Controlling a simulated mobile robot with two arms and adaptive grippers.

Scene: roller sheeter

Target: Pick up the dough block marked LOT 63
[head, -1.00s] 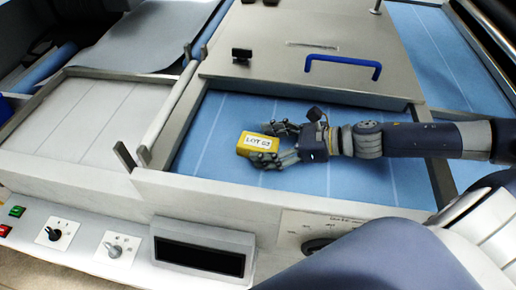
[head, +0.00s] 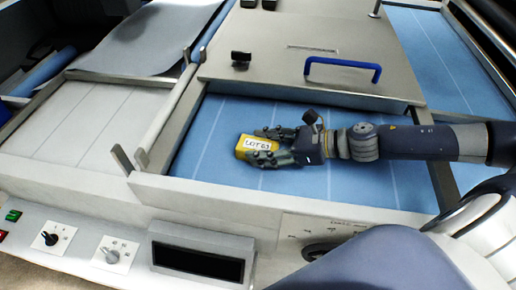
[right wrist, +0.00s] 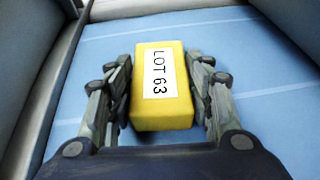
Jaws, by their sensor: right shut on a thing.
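The yellow dough block marked LOT 63 (head: 257,147) is over the blue belt (head: 215,180) of the sheeter in the head view. Its white label faces up and reads LOT 63 in the right wrist view (right wrist: 161,110). My right gripper (head: 268,146) reaches in from the right and is shut on the block, with one finger along each side. Its fingers also flank the block in the right wrist view (right wrist: 162,95). I cannot tell whether the block rests on the belt or is just above it. My left gripper is not in view.
A steel cover with a blue handle (head: 343,68) lies behind the block. A raised front rail (head: 250,197) runs along the near side, with a display (head: 198,258) and knobs below. A white belt section (head: 75,125) lies to the left.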

